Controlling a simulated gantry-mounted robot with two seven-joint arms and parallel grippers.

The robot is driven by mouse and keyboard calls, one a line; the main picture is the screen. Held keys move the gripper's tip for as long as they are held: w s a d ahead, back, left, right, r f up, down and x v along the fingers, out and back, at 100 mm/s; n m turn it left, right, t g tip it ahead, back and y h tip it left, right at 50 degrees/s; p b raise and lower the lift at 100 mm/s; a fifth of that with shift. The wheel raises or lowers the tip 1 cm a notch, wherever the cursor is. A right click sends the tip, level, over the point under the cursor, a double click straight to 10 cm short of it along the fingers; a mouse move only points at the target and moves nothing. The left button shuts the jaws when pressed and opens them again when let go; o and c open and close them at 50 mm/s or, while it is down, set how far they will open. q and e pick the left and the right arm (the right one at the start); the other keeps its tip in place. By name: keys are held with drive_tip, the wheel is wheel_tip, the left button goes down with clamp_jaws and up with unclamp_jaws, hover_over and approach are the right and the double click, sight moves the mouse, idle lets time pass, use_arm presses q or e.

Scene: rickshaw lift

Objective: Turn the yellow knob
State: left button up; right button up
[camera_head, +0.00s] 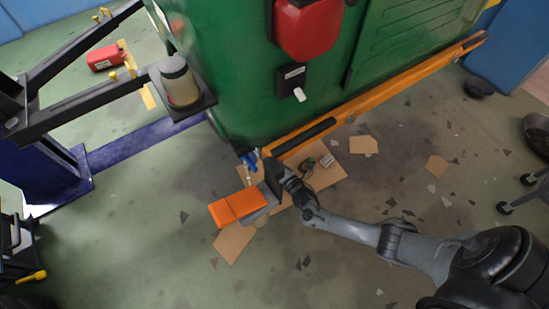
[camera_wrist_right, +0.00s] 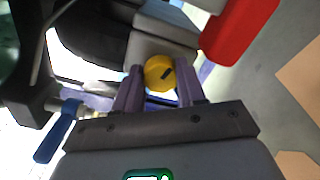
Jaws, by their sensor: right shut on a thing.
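The yellow knob (camera_wrist_right: 160,73) shows in the right wrist view as a round cap with a dark mark on its face. The two purple-grey fingers of my right gripper (camera_wrist_right: 158,80) stand on either side of it and are shut on it. In the head view my right arm reaches in from the right, and its gripper (camera_head: 265,187) is low beside the bottom corner of the green body (camera_head: 232,95). I cannot make out the knob in the head view. My left gripper is not in view.
A blue lever (camera_wrist_right: 58,130) is left of the fingers in the wrist view, and a red part (camera_wrist_right: 238,30) is at upper right. In the head view an orange block (camera_head: 238,207) is beside the gripper. Cardboard pieces (camera_head: 363,146) and dark scraps lie on the floor.

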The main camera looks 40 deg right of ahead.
drive_tip(key=shift+n+p, duration=0.4)
drive_tip(key=shift+n, duration=0.9)
drive_tip(key=o, duration=1.1)
drive_tip(key=shift+c, duration=0.2)
drive_tip(key=s+a+p, duration=0.1)
drive_tip(key=s+p, duration=0.2)
drive_tip(key=s, duration=0.7)
drive_tip(key=shift+s+a, duration=0.2)
drive_tip(key=shift+s, duration=0.15)
